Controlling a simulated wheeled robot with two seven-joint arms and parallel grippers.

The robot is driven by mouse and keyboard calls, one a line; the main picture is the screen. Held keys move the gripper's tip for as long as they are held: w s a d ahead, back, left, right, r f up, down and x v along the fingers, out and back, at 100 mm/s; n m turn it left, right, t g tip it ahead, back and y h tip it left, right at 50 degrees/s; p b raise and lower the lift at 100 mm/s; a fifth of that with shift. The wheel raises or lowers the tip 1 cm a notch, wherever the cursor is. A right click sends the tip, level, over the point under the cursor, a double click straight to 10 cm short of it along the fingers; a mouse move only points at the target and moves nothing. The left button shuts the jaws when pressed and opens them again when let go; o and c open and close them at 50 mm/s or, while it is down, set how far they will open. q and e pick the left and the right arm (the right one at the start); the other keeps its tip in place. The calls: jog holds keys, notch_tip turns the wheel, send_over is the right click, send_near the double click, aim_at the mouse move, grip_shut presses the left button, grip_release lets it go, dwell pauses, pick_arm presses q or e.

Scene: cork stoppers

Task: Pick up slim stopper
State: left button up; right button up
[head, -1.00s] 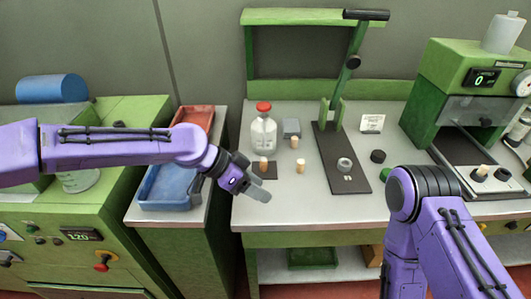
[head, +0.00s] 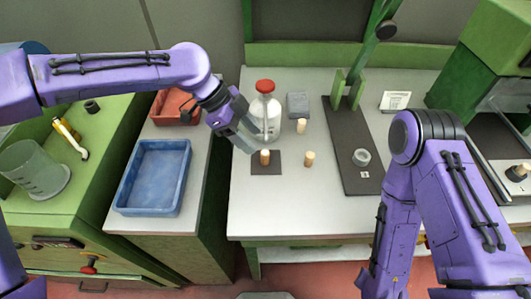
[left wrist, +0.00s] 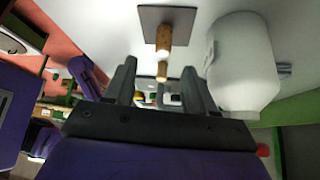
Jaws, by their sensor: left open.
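Three small cork stoppers stand on the white bench in the head view. One stopper (head: 265,157) is on a dark square mat (head: 266,169), one (head: 310,159) is to its right, and one (head: 301,126) is farther back. I cannot tell for sure which is the slim one. My left gripper (head: 250,138) is open and empty, just behind and left of the mat stopper. In the left wrist view a cork (left wrist: 176,35) on the mat and a second cork (left wrist: 163,72) show beyond the parted fingers (left wrist: 160,85). My right gripper is out of view.
A white bottle with a red cap (head: 265,110) stands close beside my left gripper. A dark lever press base (head: 352,150) with a grey ring (head: 361,157) is to the right. A blue tray (head: 153,178) is at left. The bench front is clear.

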aim_at(265, 152)
pick_arm(q)
jog(key=p+x, duration=0.1)
jog(key=x, duration=0.4)
jog(key=shift+w+d+f, duration=0.15)
jog(key=shift+d+f, duration=0.05)
jog(key=shift+f, duration=0.2)
grip_shut()
